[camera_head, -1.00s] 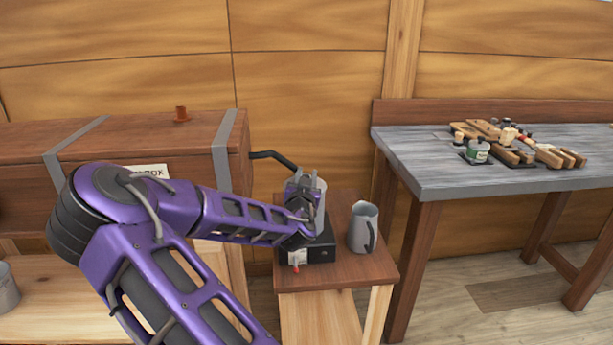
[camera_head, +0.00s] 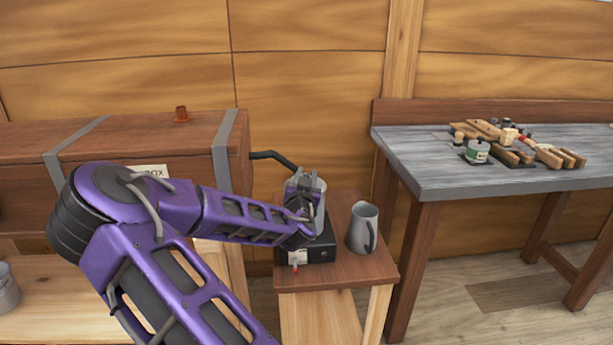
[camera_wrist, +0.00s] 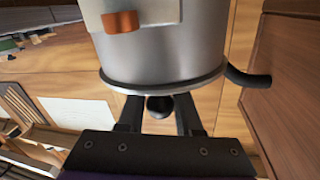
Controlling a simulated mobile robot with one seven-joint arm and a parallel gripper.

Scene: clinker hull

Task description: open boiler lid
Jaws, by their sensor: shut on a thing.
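The boiler is a grey metal cylinder (camera_wrist: 165,45), seen close up in the wrist view with its rimmed lid edge (camera_wrist: 160,90) toward my gripper. The lid looks seated against the cylinder; I see no gap. A round black knob (camera_wrist: 160,106) on the lid sits between the two dark fingers of my gripper (camera_wrist: 160,115), which is shut on it. In the head view my wrist hides most of the boiler; a sliver of it (camera_head: 321,185) shows above a black base (camera_head: 323,250).
A grey jug (camera_head: 363,228) stands right of the boiler on the small wooden stand (camera_head: 345,276). A black pipe (camera_head: 275,157) runs from the long wooden box (camera_head: 150,133) toward the boiler. A workbench (camera_head: 435,172) with wooden tools stands at right.

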